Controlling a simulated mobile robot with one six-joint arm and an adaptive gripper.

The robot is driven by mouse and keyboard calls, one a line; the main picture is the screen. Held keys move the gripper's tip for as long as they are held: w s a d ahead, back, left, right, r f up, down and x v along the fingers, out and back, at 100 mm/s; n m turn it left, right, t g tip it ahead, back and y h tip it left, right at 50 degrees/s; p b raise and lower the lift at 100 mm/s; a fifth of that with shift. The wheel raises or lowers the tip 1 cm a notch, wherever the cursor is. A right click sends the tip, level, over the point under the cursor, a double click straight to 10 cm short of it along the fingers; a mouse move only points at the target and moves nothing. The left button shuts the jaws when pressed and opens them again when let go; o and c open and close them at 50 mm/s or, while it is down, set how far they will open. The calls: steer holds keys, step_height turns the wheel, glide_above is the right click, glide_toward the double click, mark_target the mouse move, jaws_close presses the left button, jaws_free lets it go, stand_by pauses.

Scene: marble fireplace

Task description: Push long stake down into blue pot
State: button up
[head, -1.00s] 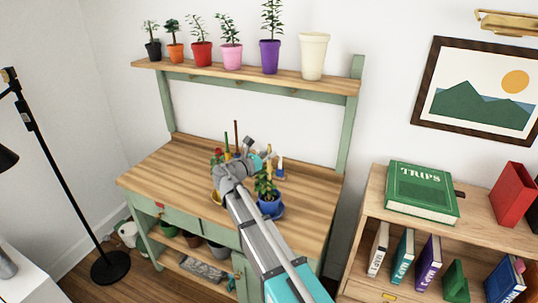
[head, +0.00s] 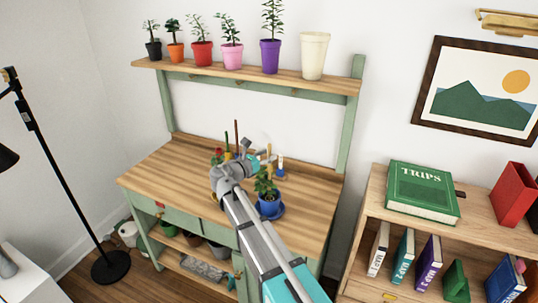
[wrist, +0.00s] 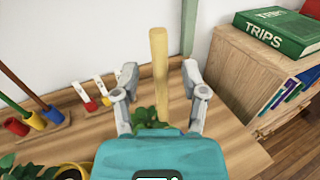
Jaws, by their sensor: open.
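A pale wooden stake (head: 270,153) stands upright above the leafy plant in the blue pot (head: 268,208). In the wrist view the stake (wrist: 158,60) rises between my open fingers, with green leaves at its foot. I cannot tell how deep it sits. The blue pot stands on a blue saucer near the bench's right side; it is hidden in the wrist view. My gripper (wrist: 160,82) is open, with one finger on each side of the stake and visible gaps between. In the head view, my gripper (head: 252,152) is just behind and left of the plant.
A rack (wrist: 42,128) with coloured holders and stakes stands left on the bench. A yellow pot (wrist: 70,174) is at the lower left. The potted-plant shelf (head: 240,77) is above. The bench's front left is clear.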

steer(key=v, duration=1.1)
stand_by(0.8)
steer(key=s+d+f+m+g+y+p, duration=0.1)
steer(key=d+f+m+g, duration=0.25)
steer(key=d, duration=0.35)
steer(key=s+d+f+m+g+y+p, duration=0.1)
steer(key=s+d+f+m+g, duration=0.1)
steer(key=d+m, duration=0.4)
steer(key=s+d+f+m+g+y+p, duration=0.1)
steer(key=d+f+m+g, duration=0.2)
steer(key=d, duration=0.5)
steer(key=s+d+f+m+g+y+p, duration=0.1)
steer(key=s+d+f+m+g+y, duration=0.1)
steer(key=s+d+m+y, duration=0.2)
steer(key=s+d+f+m+g+y+p, duration=0.2)
steer(key=s+d+m+y, duration=0.3)
steer(key=s+m, duration=0.3)
steer(key=shift+s+d+m+g, duration=0.35)
steer(key=shift+s+m+g, duration=0.1)
steer(key=shift+m, duration=1.1)
steer(key=shift+a, duration=0.1)
